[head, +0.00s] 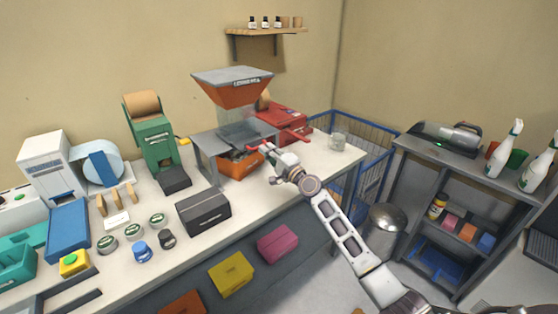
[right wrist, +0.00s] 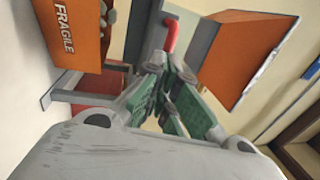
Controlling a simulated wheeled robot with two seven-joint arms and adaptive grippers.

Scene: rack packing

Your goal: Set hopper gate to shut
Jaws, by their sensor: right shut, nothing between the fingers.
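The hopper (head: 234,94) has an orange funnel under a grey lid and stands on a grey frame at the back of the bench. It also shows in the right wrist view (right wrist: 245,50). A red handle (right wrist: 173,33) sticks out by grey plates just beyond my right fingertips. My right gripper (head: 266,158) is at the front right of the hopper stand. In the right wrist view its green-padded fingers (right wrist: 163,75) are together and empty, close to the handle; contact cannot be told. How far the gate is open cannot be told. My left gripper is out of view.
An orange box (head: 238,167), marked FRAGILE in the right wrist view (right wrist: 70,32), sits under the hopper. A red machine (head: 283,118) stands close behind my right gripper. A black box (head: 204,212) is at the front left.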

